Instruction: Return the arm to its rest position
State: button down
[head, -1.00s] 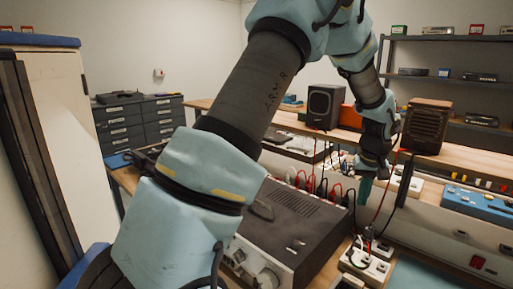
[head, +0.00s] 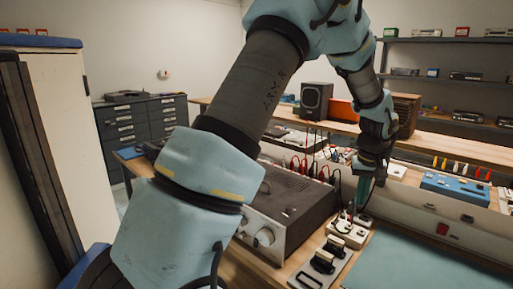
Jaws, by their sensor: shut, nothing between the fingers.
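My arm, pale blue and dark grey, rises from the bottom left and bends down at the upper right in the head view. My gripper (head: 366,188) points downward at the right of the arm, above the workbench. It is shut with nothing between the fingers. It hangs near the right side of a dark grey instrument box (head: 290,205) with red and black leads. A white power strip with plugs (head: 348,234) lies just below it. Whether the fingertips touch anything is hard to tell.
A blue-green mat (head: 425,262) lies clear at the front right. A blue device (head: 455,188) stands on the bench at the right. A tall white cabinet (head: 70,130) is close at left.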

jog(key=s+a+f+b, duration=0.1)
jog(key=a+f+b, duration=0.15)
jog(key=a, duration=0.65)
jog(key=s+a+f+n+b, duration=0.1)
jog(key=a+b, duration=0.2)
jog(key=a, duration=0.7)
jog(key=s+a+f+b, duration=0.1)
jog(key=s+a+b, duration=0.1)
jog(key=a, duration=0.7)
jog(key=s+a+f+b, duration=0.2)
jog(key=s+a, duration=0.4)
jog(key=a, duration=0.2)
jog(key=shift+f, duration=0.2)
